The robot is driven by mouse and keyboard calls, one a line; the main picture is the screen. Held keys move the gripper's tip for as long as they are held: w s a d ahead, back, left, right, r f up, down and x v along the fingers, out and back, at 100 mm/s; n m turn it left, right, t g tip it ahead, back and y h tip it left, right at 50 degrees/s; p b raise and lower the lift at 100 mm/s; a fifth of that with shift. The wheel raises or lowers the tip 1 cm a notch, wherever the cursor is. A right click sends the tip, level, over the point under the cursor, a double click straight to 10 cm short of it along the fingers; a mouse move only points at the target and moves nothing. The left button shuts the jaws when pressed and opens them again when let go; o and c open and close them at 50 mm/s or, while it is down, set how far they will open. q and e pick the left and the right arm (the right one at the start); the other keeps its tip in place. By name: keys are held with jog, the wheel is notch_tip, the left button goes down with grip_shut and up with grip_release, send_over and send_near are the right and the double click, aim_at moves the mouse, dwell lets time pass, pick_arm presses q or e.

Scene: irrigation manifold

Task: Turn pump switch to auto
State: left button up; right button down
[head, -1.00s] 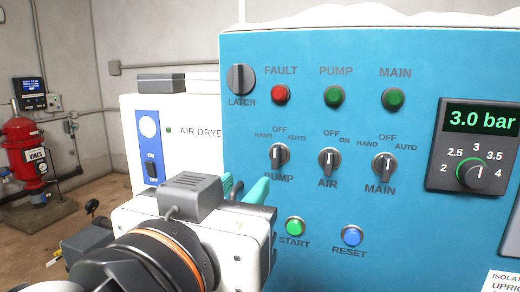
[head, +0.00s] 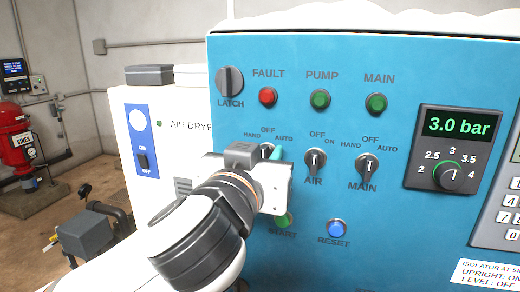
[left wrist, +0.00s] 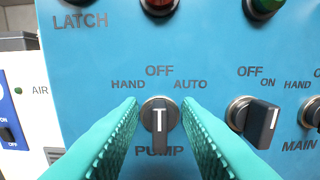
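The pump switch (left wrist: 160,118) is a dark knob on the blue panel (head: 440,75), with HAND, OFF and AUTO marked above it. In the left wrist view its white mark stands upright, toward OFF. My left gripper (head: 270,152) hides this switch in the head view. In the left wrist view the teal fingers of the left gripper (left wrist: 160,104) are open, one on each side of the knob, with blue panel visible between knob and fingers. I cannot tell whether the tips reach past its front face. My right gripper is not in view.
The air switch (head: 315,162) and main switch (head: 367,168) are to the right. The latch knob (head: 229,81) and fault lamp (head: 268,96) are above. The green start button (head: 283,219) is just below my gripper, with the blue reset button (head: 337,229) beside it.

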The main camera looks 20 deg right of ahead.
pick_arm(q)
jog(key=c, duration=0.6)
jog(key=shift+c, duration=0.2)
jog(key=m+b, duration=0.1)
jog(key=m, duration=0.2)
jog(key=shift+d+m, duration=0.1)
jog(key=shift+m, duration=0.3)
jog(key=m+b, duration=0.1)
jog(key=m, duration=0.4)
jog(key=shift+s+d+f+b, duration=0.1)
jog(key=shift+s+d+b, duration=0.05)
jog(key=shift+b, duration=0.2)
